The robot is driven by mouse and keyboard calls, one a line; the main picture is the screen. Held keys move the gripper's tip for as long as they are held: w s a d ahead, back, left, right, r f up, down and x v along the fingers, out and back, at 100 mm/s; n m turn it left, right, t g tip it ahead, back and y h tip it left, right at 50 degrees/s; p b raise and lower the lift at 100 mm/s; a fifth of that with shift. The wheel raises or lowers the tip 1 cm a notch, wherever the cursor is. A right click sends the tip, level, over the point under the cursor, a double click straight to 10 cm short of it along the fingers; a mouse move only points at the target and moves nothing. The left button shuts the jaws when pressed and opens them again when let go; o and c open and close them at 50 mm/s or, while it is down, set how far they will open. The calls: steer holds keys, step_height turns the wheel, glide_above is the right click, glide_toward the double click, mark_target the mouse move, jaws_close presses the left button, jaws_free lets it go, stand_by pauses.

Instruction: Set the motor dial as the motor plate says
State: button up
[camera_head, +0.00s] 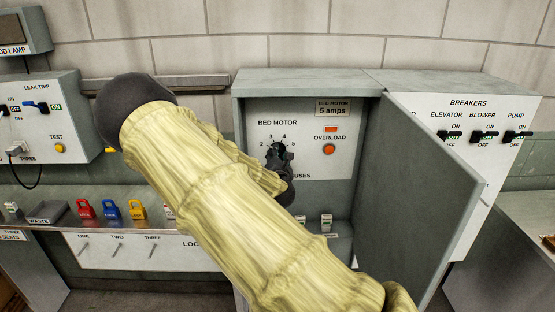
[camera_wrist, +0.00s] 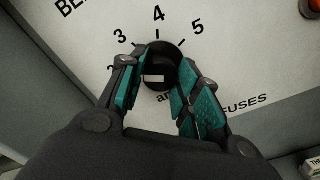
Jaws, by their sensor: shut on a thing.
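The motor plate (camera_head: 333,108) reads "BED MOTOR 5 amps" at the top right of the open cabinet's panel. The motor dial is a black round knob (camera_wrist: 160,68) under the label "BED MOTOR", with numbers around it; 3, 4 and 5 are readable in the wrist view. A pale mark shows on the knob's face, but I cannot tell which number it is set to. My gripper (camera_wrist: 160,86) has its teal-padded fingers on both sides of the knob and is shut on it. In the head view my gripper (camera_head: 279,160) and arm hide the lower part of the dial.
The cabinet door (camera_head: 430,185) stands open at the right. An orange-red overload button (camera_head: 329,148) sits right of the dial. A breaker panel (camera_head: 480,125) is beyond the door. Red, blue and yellow padlocks (camera_head: 110,209) stand on the ledge at left.

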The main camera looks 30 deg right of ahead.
steer(key=shift+f+m+b, duration=0.15)
steer(key=shift+m+b, duration=9.85)
steer(key=shift+m, duration=2.9)
steer(key=o, duration=1)
